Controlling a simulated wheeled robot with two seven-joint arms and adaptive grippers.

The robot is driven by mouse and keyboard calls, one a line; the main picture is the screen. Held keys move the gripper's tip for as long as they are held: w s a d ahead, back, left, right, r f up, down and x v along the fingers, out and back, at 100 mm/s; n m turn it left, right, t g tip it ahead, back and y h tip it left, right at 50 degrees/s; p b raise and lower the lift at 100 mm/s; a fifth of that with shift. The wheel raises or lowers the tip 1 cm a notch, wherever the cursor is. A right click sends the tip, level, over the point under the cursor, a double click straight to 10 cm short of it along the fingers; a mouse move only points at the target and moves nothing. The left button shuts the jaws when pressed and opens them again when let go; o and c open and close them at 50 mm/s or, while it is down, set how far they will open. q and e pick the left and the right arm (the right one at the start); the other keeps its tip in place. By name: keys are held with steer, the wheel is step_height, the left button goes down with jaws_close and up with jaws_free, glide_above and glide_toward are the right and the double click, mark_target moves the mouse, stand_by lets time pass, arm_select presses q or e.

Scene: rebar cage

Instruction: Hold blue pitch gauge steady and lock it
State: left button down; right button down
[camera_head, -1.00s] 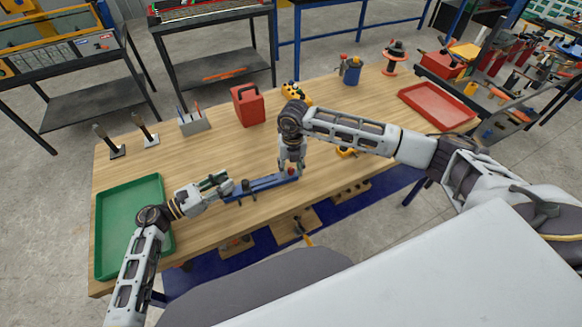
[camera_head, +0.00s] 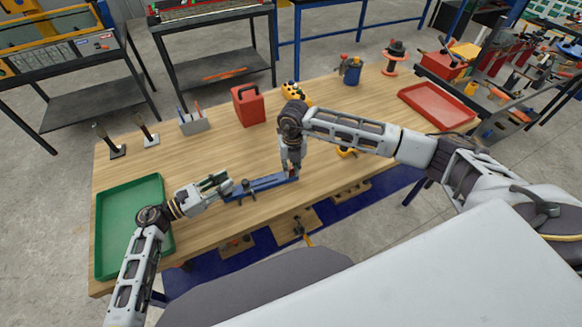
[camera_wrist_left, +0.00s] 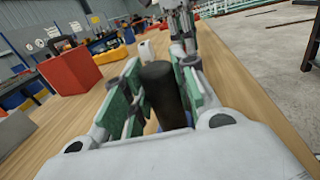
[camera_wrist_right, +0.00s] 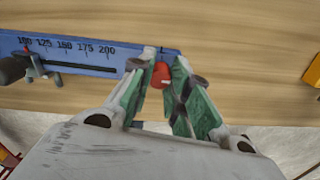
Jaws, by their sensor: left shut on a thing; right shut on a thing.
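The blue pitch gauge (camera_head: 266,183) lies on the wooden table in front of me, a flat bar with a slot. In the right wrist view its scale (camera_wrist_right: 75,48) shows printed numbers, with a dark knob (camera_wrist_right: 14,70) at the left. My left gripper (camera_head: 222,186) is at the gauge's left end. It is shut on a black handle (camera_wrist_left: 160,85), with green-padded fingers on either side. My right gripper (camera_head: 291,173) points down at the gauge's right end. It is shut on a small red lock piece (camera_wrist_right: 161,74) there; the fingers partly hide it.
A green tray (camera_head: 104,237) lies at the left and a red tray (camera_head: 437,104) at the far right. A red container (camera_head: 249,106), a tool holder (camera_head: 194,122) and a blue cup (camera_head: 351,73) stand along the back. Bare wood lies behind the gauge.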

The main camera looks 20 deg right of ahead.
steer(key=n, duration=0.8)
steer(key=shift+n, duration=0.4)
steer(key=n, duration=0.4)
steer(key=shift+w+n, duration=0.1)
steer(key=shift+n, duration=2.1)
steer(key=c, duration=1.3)
jaws_free()
